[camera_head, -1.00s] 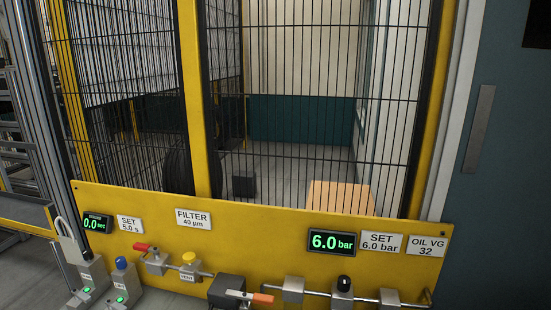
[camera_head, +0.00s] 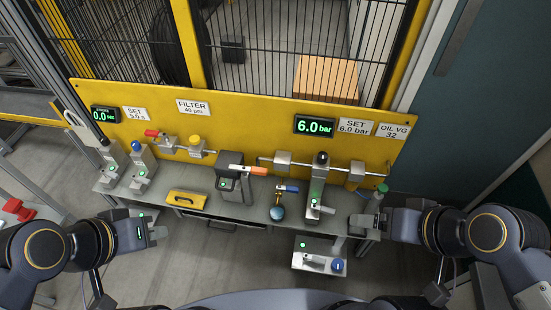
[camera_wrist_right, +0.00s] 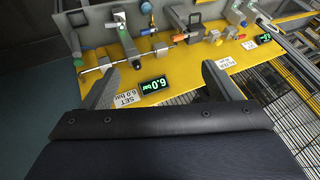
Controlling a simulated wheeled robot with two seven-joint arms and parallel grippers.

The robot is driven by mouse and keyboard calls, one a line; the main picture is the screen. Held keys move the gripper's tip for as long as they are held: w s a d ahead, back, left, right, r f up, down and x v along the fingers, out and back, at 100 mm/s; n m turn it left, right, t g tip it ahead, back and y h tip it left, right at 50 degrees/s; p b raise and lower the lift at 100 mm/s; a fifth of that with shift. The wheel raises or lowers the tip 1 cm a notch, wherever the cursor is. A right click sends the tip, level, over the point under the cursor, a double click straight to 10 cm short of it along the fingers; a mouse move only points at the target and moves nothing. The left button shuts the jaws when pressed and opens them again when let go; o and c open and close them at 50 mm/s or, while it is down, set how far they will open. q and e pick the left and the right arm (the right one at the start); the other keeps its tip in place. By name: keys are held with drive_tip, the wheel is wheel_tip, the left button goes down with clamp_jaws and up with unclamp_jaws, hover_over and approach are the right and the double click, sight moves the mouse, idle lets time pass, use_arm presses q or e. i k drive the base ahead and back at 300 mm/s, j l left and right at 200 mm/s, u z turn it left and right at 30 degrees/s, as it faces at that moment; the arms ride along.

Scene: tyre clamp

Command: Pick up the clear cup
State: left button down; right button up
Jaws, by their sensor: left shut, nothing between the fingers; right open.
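I cannot clearly make out a clear cup. A small rounded, bluish, glassy thing (camera_head: 278,212) sits below a blue-handled valve (camera_head: 287,188) at the bench's middle; it may be the cup, but it is too small to tell. My left gripper (camera_head: 160,233) is shut and empty, in front of the bench at left, apart from everything. My right gripper (camera_head: 360,222) is at the bench's right end, near a green-capped item (camera_head: 378,194). In the right wrist view its two fingers (camera_wrist_right: 162,78) are wide apart with nothing held.
A yellow panel (camera_head: 240,122) with displays and a wire fence stand behind the bench (camera_head: 112,184). A low grey unit (camera_head: 318,262) stands in front. Floor at front left is open.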

sight(277, 214)
drive_tip(key=i+j, duration=0.45)
drive_tip(key=j, duration=0.25)
drive_tip(key=i+j+z, duration=0.1)
drive_tip(key=i+j, duration=0.15)
drive_tip(key=j, duration=0.15)
drive_tip(key=i+j, duration=0.2)
drive_tip(key=j, duration=0.15)
drive_tip(key=j+z, duration=0.1)
drive_tip(key=z, duration=2.2)
drive_tip(key=j, duration=0.05)
